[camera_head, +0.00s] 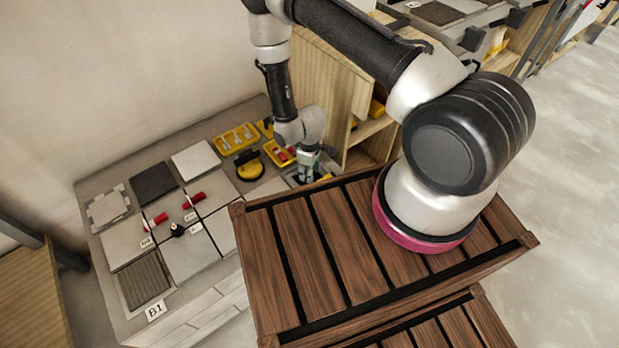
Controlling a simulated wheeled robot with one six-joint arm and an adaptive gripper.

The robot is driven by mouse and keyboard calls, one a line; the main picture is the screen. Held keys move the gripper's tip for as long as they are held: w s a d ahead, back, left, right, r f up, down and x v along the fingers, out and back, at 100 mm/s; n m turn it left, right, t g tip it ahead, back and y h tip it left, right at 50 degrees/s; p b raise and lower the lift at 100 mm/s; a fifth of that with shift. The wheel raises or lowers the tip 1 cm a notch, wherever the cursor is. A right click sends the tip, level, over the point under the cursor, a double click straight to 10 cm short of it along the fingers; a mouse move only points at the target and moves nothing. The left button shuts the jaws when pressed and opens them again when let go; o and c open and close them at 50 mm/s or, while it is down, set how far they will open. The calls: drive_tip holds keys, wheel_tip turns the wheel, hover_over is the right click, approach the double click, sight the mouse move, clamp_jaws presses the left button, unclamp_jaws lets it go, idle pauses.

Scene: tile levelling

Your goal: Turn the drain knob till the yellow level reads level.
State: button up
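A small black knob-like piece (176,229) stands where the joints between the pale tiles meet on the bench; it may be the drain knob, but I cannot be sure. A round yellow and black tool (250,169) sits near the back of the bench. I cannot tell whether it is the yellow level, and no reading is legible. My gripper (308,177) is at the bench's right end, to the right of the round yellow tool and well apart from the black knob. Its fingers are small and partly lost against the clutter there, so its opening is unclear.
Two red cylinders (155,221) (194,200) lie on the tiles (190,254). Dark tiles (154,183) and a ribbed tile (144,280) lie around them. Yellow trays (236,139) (279,153) stand at the back. A wooden shelf (371,132) stands right of the bench.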

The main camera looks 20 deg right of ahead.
drive_tip(key=shift+f, duration=2.25)
drive_tip(key=c, duration=0.7)
drive_tip(key=shift+c, duration=0.2)
drive_tip(key=m, duration=0.4)
drive_tip(key=shift+m, duration=0.4)
drive_tip(key=m, duration=0.5)
drive_tip(key=shift+w+m, duration=0.1)
drive_tip(key=shift+m, duration=0.2)
